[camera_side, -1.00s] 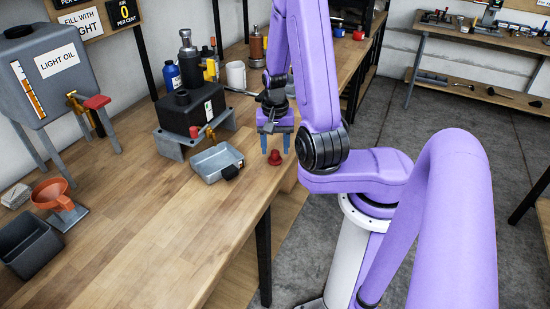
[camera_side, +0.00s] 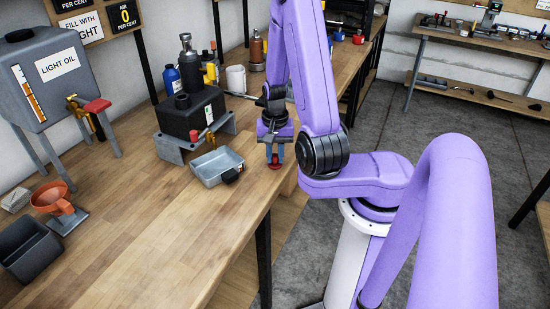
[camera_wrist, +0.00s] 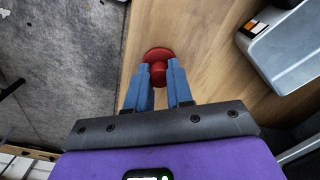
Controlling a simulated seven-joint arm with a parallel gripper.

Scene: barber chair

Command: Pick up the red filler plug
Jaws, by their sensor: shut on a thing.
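The red filler plug (camera_side: 275,164) stands on the wooden bench near its right edge. In the wrist view the red plug (camera_wrist: 158,55) shows a wide round flange and a narrower knob. My gripper (camera_side: 275,154) is right over it, pointing down, with its blue fingers shut on the knob. In the wrist view the fingertips of my gripper (camera_wrist: 159,72) lie on either side of the knob. The plug appears to rest on the bench top.
An orange funnel (camera_side: 50,198) and a dark bin (camera_side: 15,265) are at the far left. The bench's front middle is clear.

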